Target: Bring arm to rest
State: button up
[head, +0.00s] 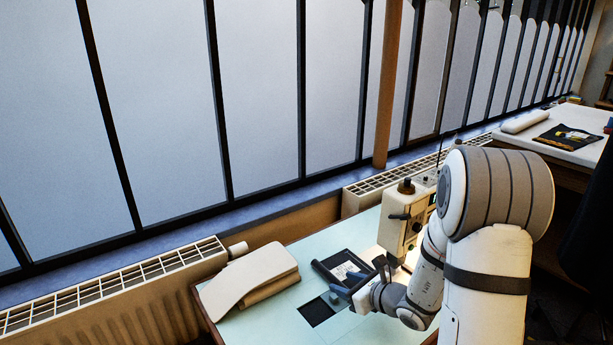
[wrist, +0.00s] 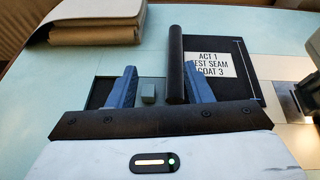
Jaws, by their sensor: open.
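My gripper (head: 359,281) is over the pale blue table (head: 262,327), beside the cream sewing machine (head: 399,226). In the wrist view its two blue fingers (wrist: 161,88) stand apart with nothing held between them. Beyond them a black rolled edge (wrist: 175,62) borders a dark cloth panel (wrist: 222,92) with a white label (wrist: 211,65) reading "ACT 1 TEST SEAM COAT 3". My arm hides part of the machine and table in the head view.
Folded beige cloth (head: 257,272) lies at the table's left. A radiator (head: 120,287) and tall windows run behind. A white table (head: 565,139) with a cloth roll (head: 526,121) stands at the far right. The table's front left is bare.

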jog(key=s+a+r+n+g+p, duration=0.2)
jog(key=s+a+r+n+g, duration=0.2)
jog(key=s+r+n, duration=0.35)
jog(key=s+a+r+n+g+p, duration=0.2)
jog(key=s+a+r+n+g, duration=0.3)
jog(key=s+n, duration=0.45)
jog(key=s+d+r+n+h+p, duration=0.2)
jog(key=s+d+r+n+h, duration=0.5)
jog(key=d+n, duration=0.3)
jog(key=shift+s+d+n+t+h+p, duration=0.2)
jog(key=shift+s+n+t+h+p, duration=0.2)
jog(key=shift+s+n, duration=0.3)
